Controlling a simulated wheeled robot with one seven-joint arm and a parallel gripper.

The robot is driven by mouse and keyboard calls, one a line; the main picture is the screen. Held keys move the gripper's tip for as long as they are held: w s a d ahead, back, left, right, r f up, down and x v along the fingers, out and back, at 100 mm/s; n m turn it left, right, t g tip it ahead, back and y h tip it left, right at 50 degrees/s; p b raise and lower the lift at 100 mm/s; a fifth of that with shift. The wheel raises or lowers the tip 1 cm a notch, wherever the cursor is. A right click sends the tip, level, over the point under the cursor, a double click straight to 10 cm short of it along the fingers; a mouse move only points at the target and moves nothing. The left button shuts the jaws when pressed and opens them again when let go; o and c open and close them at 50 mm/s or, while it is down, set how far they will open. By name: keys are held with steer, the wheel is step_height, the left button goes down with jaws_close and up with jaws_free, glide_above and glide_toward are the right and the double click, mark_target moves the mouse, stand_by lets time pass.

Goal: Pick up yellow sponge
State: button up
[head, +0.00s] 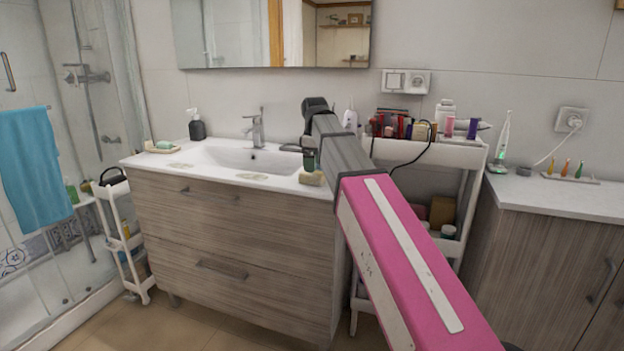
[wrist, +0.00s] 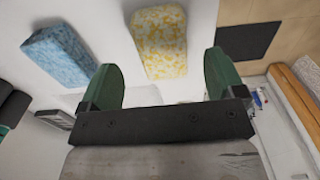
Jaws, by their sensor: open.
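The yellow sponge (wrist: 160,40) is a pale, yellow-speckled block lying on the white surface in the wrist view. In the head view it shows as a small tan block (head: 313,179) at the right front corner of the sink counter. My gripper (wrist: 161,76) is open and empty, with its two green fingers spread apart. The sponge lies just past the fingertips, roughly in line with the gap between them. In the head view my gripper (head: 309,160) hangs just above the sponge, partly hidden by my arm.
A blue sponge (wrist: 60,54) lies left of the yellow one in the wrist view. The basin (head: 252,157) and faucet (head: 256,128) are left of my gripper. A white cart (head: 455,153) with several cosmetics stands close on the right.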

mark_target(312, 175)
steer(key=f, duration=0.5)
steer(key=shift+a, duration=0.35)
steer(key=c, duration=1)
